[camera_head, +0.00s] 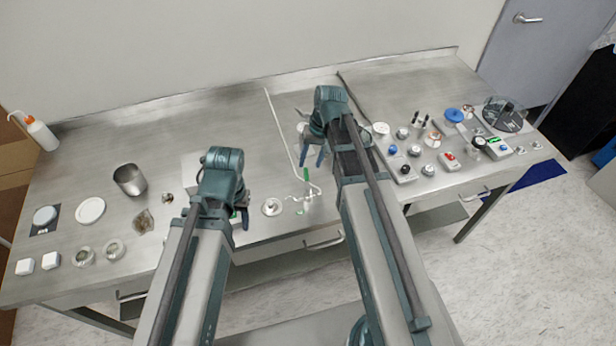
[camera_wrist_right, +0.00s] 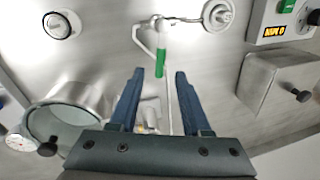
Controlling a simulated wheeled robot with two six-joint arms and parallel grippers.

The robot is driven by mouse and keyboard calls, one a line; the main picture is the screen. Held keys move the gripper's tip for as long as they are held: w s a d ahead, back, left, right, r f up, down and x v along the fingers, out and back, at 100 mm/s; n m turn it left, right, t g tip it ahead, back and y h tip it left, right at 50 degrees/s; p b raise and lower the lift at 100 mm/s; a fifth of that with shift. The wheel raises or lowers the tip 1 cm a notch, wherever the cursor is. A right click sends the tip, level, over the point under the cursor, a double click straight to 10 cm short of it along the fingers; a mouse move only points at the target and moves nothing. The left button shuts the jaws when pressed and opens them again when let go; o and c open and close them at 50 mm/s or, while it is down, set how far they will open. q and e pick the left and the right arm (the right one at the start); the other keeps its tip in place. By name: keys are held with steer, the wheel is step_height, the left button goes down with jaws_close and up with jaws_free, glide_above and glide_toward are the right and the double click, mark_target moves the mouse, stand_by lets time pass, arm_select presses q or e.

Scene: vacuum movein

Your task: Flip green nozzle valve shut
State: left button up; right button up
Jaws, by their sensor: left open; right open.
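The green valve handle (camera_head: 306,174) sits on a thin white nozzle line near the middle of the bench. In the right wrist view the green handle (camera_wrist_right: 160,63) lies just ahead of my fingertips, roughly centred between them, with no visible contact. My right gripper (camera_head: 313,157) is open and empty above the bench, behind the handle in the head view; its two blue fingers (camera_wrist_right: 159,73) are spread in the wrist view. My left gripper (camera_head: 240,217) is low over the front of the bench, left of the nozzle line; its fingers are partly hidden by its arm.
A round white flanged fitting (camera_head: 272,207) sits left of the nozzle line. In the wrist view a metal cylinder (camera_wrist_right: 72,118) is left of my fingers and a grey block with a knob (camera_wrist_right: 272,82) is right. Several control boxes (camera_head: 398,165) stand on the right bench.

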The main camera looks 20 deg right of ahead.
mark_target(307, 174)
arm_select(q)
step_height(307, 174, down, 5)
steer(key=b, duration=0.3)
steer(key=shift+r, duration=0.2)
arm_select(e)
steer(key=f, duration=0.2)
steer(key=a+f, duration=0.1)
steer(key=f, duration=0.1)
steer(key=shift+w+f, duration=0.1)
steer(key=shift+f, duration=0.15)
jaws_close()
stand_by(0.5)
